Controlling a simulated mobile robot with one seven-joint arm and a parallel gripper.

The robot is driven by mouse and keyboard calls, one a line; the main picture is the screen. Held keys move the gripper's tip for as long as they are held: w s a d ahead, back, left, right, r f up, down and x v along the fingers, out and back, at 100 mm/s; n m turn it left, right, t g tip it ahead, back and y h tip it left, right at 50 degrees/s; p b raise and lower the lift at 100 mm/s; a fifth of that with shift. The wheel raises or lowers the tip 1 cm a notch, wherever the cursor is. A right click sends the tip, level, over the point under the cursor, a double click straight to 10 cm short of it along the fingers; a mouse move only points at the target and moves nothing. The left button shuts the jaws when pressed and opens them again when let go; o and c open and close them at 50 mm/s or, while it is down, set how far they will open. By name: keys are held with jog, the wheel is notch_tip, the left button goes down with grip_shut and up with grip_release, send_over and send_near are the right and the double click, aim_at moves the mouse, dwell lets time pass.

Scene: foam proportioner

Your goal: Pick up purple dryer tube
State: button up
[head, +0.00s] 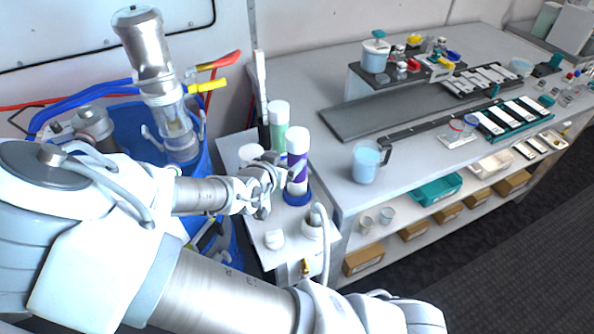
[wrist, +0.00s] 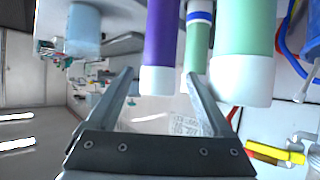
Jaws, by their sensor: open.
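The purple dryer tube (head: 297,172) stands upright in a blue base on a small white stand, with a white upper end and a purple middle. My gripper (head: 268,186) is open, close to its left side in the head view. In the wrist view the purple tube (wrist: 160,38) shows its white end between the two fingertips of my gripper (wrist: 159,75). No contact is visible, and I cannot tell whether the tube is inside the jaws or just beyond them.
A green tube with a white cap (head: 279,125) stands behind the purple one; a large green tube (wrist: 243,45) is near the right finger in the wrist view. A blue barrel with hoses (head: 125,125) is left. A bench with a beaker (head: 367,162) is right.

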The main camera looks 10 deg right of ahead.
aim_at(297, 151)
jog(key=shift+b+x, duration=0.5)
jog(key=shift+x, duration=4.1)
grip_shut()
